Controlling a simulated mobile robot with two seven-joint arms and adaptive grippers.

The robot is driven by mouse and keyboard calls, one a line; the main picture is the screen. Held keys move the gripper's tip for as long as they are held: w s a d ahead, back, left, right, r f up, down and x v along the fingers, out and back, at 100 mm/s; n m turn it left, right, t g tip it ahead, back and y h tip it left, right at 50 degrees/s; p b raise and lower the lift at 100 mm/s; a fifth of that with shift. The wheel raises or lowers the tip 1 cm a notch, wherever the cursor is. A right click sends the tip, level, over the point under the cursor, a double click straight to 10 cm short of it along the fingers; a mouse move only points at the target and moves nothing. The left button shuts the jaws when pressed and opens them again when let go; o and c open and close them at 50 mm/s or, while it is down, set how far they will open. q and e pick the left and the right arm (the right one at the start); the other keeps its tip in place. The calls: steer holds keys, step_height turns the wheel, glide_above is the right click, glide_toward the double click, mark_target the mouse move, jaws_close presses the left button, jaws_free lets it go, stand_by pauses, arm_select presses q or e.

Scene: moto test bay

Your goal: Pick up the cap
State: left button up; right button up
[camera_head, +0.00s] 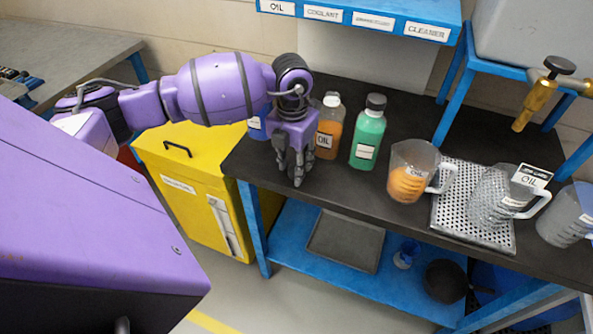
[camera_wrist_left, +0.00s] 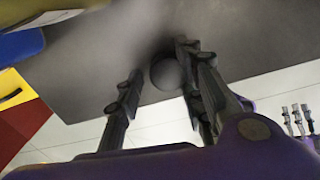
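My left gripper (camera_head: 297,180) points down at the front edge of the dark bench top, in front of the orange oil bottle. In the left wrist view its fingers (camera_wrist_left: 160,68) are apart. A dark round thing (camera_wrist_left: 167,73), which looks like a cap, shows between them near the right fingers. It is blurred, and I cannot tell whether a finger touches it. In the head view this spot is hidden by the gripper. The orange oil bottle (camera_head: 327,128) has a pale cap and the green bottle (camera_head: 368,135) a black cap.
A blue container (camera_head: 258,125) stands partly hidden behind my left gripper. To the right are a jug with orange liquid (camera_head: 407,185), a perforated tray (camera_head: 463,222) and clear jugs. A yellow cabinet (camera_head: 188,160) stands left of the bench. A blue shelf (camera_head: 285,240) lies below.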

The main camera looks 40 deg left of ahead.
arm_select(q)
steer(key=c, duration=0.3)
steer(key=shift+c, duration=0.2)
